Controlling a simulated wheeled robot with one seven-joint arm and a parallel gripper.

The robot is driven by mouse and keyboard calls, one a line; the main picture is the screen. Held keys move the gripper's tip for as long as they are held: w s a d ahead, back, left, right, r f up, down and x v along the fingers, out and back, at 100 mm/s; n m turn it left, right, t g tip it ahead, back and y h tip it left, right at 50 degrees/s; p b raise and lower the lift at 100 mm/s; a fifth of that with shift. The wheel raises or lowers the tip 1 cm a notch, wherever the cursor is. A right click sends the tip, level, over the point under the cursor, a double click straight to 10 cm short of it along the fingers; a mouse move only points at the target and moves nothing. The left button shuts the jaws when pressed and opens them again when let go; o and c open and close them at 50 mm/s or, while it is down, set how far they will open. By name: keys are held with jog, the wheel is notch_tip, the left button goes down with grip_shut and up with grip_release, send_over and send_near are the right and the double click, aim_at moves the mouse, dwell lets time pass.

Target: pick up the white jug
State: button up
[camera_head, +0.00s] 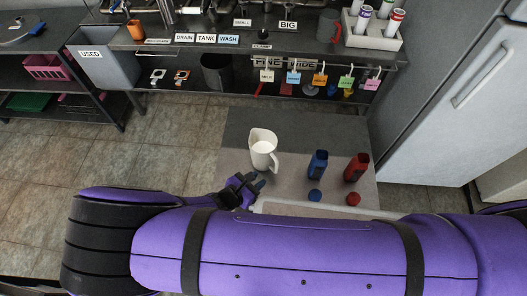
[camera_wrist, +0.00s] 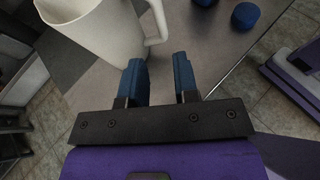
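The white jug (camera_head: 263,148) stands upright on a grey table, with its handle towards the lower right in the head view. In the wrist view the jug (camera_wrist: 98,30) is at the upper left, partly cut off by the frame edge, and its handle (camera_wrist: 157,22) points to the right. My gripper (camera_wrist: 161,70) is open, with two blue fingertips apart and nothing between them. The fingertips are just short of the handle and close to it. In the head view my gripper (camera_head: 254,182) is just below the jug, partly hidden by my arm.
A blue bottle (camera_head: 318,164) and a red bottle (camera_head: 356,168) stand right of the jug, with a blue cap (camera_head: 315,196) and a red cap (camera_head: 353,199) before them. The table (camera_head: 232,163) is bare left of the jug. A dark counter (camera_head: 160,40) lies behind.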

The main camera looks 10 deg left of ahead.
aim_at(277, 169)
jog(key=x, duration=1.1)
jog(key=shift+s+f, duration=0.15)
jog(key=shift+f, duration=0.15)
grip_shut()
